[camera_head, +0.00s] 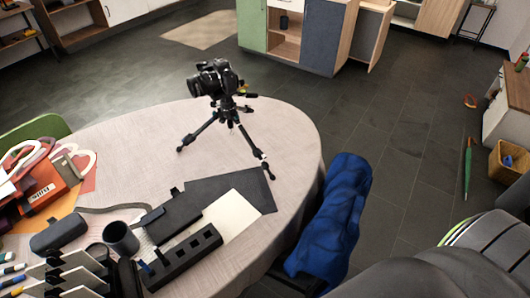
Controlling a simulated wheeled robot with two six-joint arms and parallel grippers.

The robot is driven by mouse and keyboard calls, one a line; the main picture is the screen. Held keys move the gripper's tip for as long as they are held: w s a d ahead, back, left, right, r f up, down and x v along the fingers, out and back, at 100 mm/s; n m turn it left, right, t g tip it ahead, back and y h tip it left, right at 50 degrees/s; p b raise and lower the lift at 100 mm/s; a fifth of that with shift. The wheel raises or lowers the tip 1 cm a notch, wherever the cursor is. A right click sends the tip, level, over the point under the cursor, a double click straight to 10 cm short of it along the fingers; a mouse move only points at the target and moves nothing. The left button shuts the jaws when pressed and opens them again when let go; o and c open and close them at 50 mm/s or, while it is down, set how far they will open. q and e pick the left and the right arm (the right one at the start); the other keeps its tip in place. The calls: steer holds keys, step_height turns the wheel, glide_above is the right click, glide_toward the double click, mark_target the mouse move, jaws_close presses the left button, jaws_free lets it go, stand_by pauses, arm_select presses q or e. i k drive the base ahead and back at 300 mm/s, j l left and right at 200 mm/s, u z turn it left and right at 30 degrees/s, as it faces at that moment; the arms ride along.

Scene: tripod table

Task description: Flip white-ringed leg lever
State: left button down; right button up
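A small black tripod (230,114) stands on the round table (298,125) with its legs spread. A black camera (214,79) is mounted on top, its lens toward the left. One leg reaches toward the lower right and has a small white band (263,157) partway down, which looks like the white ring. Another leg (197,132) reaches to the lower left. The third, at the back, is mostly hidden. The leg levers are too small to tell their position. Neither of my grippers is in view.
A dark sheet (232,188), a black case (173,216) and a slotted black holder (182,259) lie in front of the tripod. A cup (121,238) and other items crowd the left. A blue cloth (332,215) hangs by the right edge. The tabletop around the tripod is mostly clear.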

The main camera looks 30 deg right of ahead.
mark_target(258, 150)
steer(key=k+l+u, duration=0.2)
steer(key=l, duration=0.2)
steer(key=l+u, duration=0.2)
steer(key=l, duration=0.25)
steer(key=k+l+u, duration=0.2)
steer(key=l, duration=0.2)
steer(key=k+l+u, duration=0.2)
steer(key=l, duration=0.15)
steer(key=k+l+u, duration=0.2)
steer(key=l, duration=0.15)
steer(key=i+l+u, duration=0.1)
steer(key=l+u, duration=0.3)
steer(key=l, duration=0.7)
steer(key=k+l+u, duration=0.1)
steer(key=l+u, duration=0.35)
steer(key=l, duration=0.65)
